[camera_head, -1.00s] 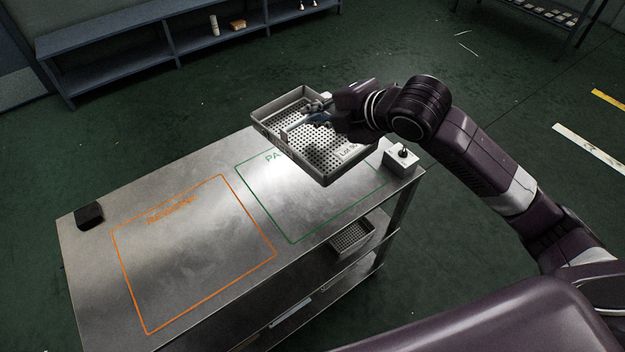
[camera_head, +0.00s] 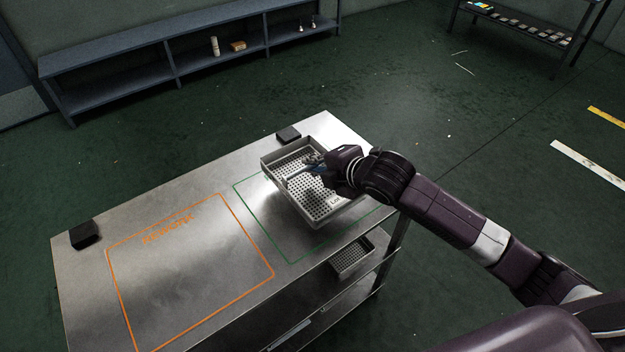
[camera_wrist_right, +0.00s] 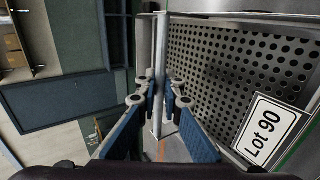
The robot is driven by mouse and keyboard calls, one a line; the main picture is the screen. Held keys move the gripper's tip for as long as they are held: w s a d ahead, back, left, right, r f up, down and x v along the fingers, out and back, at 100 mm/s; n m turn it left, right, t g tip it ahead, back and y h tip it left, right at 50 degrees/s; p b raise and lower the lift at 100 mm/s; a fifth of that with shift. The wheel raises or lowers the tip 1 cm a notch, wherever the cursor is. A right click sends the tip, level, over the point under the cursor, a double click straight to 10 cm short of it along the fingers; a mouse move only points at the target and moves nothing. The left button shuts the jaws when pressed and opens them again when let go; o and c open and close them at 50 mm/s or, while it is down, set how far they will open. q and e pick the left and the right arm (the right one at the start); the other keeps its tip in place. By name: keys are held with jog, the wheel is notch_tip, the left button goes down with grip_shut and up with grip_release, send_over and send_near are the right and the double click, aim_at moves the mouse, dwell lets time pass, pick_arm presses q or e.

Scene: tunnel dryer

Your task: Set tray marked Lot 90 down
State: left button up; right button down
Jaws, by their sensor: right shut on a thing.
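The perforated metal tray (camera_head: 308,198) is over the far part of the green-outlined area (camera_head: 283,248) on the steel table. It looks roughly level. I cannot tell whether it touches the tabletop. My right gripper (camera_head: 317,169) reaches into the tray. In the right wrist view its blue-padded fingers (camera_wrist_right: 160,108) are shut on the tray's upright-looking metal bar (camera_wrist_right: 160,70). The perforated floor (camera_wrist_right: 235,65) and the white label reading "Lot 90" (camera_wrist_right: 267,130) show to the right there. The tray and arm hide part of the green outline. My left gripper is out of view.
An orange "REWORK" outline (camera_head: 190,275) on the table is empty. Black blocks stand at the table's left (camera_head: 85,236) and far edge (camera_head: 288,134). A smaller perforated tray (camera_head: 352,258) is on the shelf below. A long bench (camera_head: 175,65) stands behind.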

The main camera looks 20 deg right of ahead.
aim_at(311, 179)
jog(key=shift+f, duration=2.55)
jog(key=shift+f, duration=0.15)
jog(key=c, duration=2.1)
grip_release()
jog(key=v, duration=1.2)
